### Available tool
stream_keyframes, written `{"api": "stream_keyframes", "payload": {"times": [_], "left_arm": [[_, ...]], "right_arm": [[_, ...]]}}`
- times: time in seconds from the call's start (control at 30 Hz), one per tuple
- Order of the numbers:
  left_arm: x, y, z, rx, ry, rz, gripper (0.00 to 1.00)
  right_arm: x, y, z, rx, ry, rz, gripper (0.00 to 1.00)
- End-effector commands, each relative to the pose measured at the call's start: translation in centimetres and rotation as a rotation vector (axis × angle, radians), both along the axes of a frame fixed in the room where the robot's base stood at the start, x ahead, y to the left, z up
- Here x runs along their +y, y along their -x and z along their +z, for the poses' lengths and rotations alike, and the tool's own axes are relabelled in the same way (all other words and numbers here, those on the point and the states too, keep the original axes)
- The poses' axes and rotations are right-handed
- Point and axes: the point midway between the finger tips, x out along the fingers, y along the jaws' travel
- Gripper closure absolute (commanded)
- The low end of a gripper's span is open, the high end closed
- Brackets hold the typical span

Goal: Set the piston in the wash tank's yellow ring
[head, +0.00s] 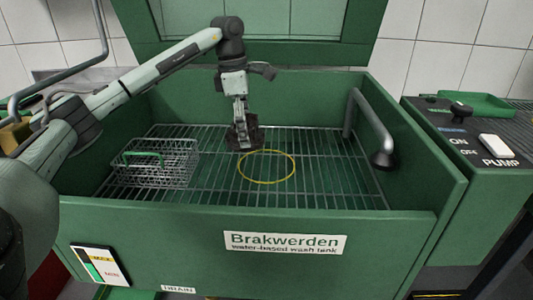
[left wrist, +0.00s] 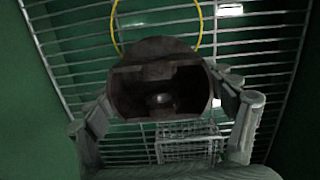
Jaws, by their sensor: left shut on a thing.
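The piston (head: 243,135) is a dark, grimy cylinder held in my left gripper (head: 240,116), which is shut on it and points down. It hangs over the wash tank's wire rack, at the upper left edge of the yellow ring (head: 266,166) in the head view. The left wrist view shows the piston (left wrist: 160,82) between the fingers, its hollow end toward the camera. The yellow ring (left wrist: 201,27) shows beyond it there, partly hidden by the piston. How high the piston is above the rack is hard to tell. My right gripper is not in view.
A wire basket (head: 155,164) with a green handle stands on the rack at left. A grey spout (head: 371,130) hangs at the right wall. The green tank's front wall (head: 160,235) and sides rise around the rack. The rack right of the ring is clear.

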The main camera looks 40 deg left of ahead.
Motion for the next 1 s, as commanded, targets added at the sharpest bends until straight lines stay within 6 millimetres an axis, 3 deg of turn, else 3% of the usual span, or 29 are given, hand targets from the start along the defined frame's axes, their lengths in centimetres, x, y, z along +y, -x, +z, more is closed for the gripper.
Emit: {"api": "stream_keyframes", "payload": {"times": [0.1,0.3,0.47,0.7,1.0], "left_arm": [[-2.2,-1.5,-1.4,0.000,0.003,-0.003,0.63],[-4.2,-2.8,-2.8,-0.002,0.001,0.000,0.63],[-4.4,-3.0,-3.7,0.001,0.001,0.001,0.63],[-4.3,-2.9,-6.8,0.001,0.000,0.001,0.63],[-4.3,-3.0,-7.2,-0.001,0.000,0.001,0.63]], "right_arm": [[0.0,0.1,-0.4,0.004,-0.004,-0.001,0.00],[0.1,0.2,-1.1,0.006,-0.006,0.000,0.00],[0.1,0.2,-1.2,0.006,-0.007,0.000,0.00],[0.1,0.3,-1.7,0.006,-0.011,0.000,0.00],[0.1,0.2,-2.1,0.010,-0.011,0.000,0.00]]}}
